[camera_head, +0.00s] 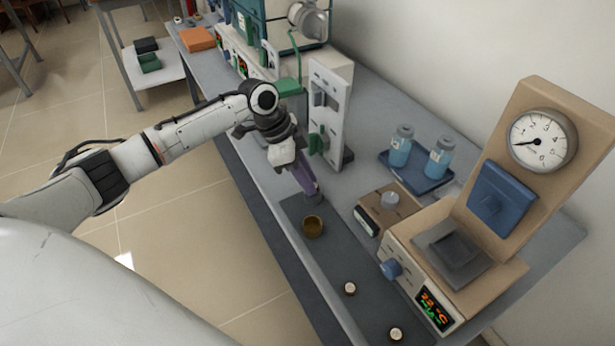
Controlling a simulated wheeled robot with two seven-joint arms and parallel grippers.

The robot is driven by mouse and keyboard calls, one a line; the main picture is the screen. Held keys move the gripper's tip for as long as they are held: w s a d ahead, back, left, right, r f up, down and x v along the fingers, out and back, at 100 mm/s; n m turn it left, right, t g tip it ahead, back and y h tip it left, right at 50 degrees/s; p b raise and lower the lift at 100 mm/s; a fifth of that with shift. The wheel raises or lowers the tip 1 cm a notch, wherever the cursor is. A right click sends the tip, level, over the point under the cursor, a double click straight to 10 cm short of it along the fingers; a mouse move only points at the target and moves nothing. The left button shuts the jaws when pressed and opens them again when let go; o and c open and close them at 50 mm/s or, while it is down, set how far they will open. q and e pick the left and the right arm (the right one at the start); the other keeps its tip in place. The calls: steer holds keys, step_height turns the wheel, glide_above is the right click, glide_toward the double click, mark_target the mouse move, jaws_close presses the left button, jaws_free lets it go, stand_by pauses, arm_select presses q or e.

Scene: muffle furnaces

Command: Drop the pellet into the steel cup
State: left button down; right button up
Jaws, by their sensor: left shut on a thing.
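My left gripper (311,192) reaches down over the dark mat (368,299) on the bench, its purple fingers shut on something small. The held thing is mostly hidden by the fingers, so I cannot tell its shape. A small grey rounded thing (314,200) shows right at the fingertips; it may be the steel cup, but I cannot tell whether it is held or stands below. A brown-gold cup (313,227) stands upright on the mat just in front of the fingertips. My right gripper is out of view.
A small balance (376,218) bears a pale round dish (390,199). A blue tray (432,180) holds two bottles. A tan furnace with a dial (541,140) stands at right. A grey upright panel (328,115) stands close behind the gripper. The mat's middle is mostly clear.

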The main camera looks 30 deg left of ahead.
arm_select(q)
steer(key=shift+f+p, duration=0.15)
steer(key=shift+p, duration=0.15)
stand_by(0.4)
steer(key=c, duration=1.5)
jaws_free()
steer(key=shift+c, duration=0.2)
steer(key=v, duration=1)
steer(key=shift+s+a, duration=0.1)
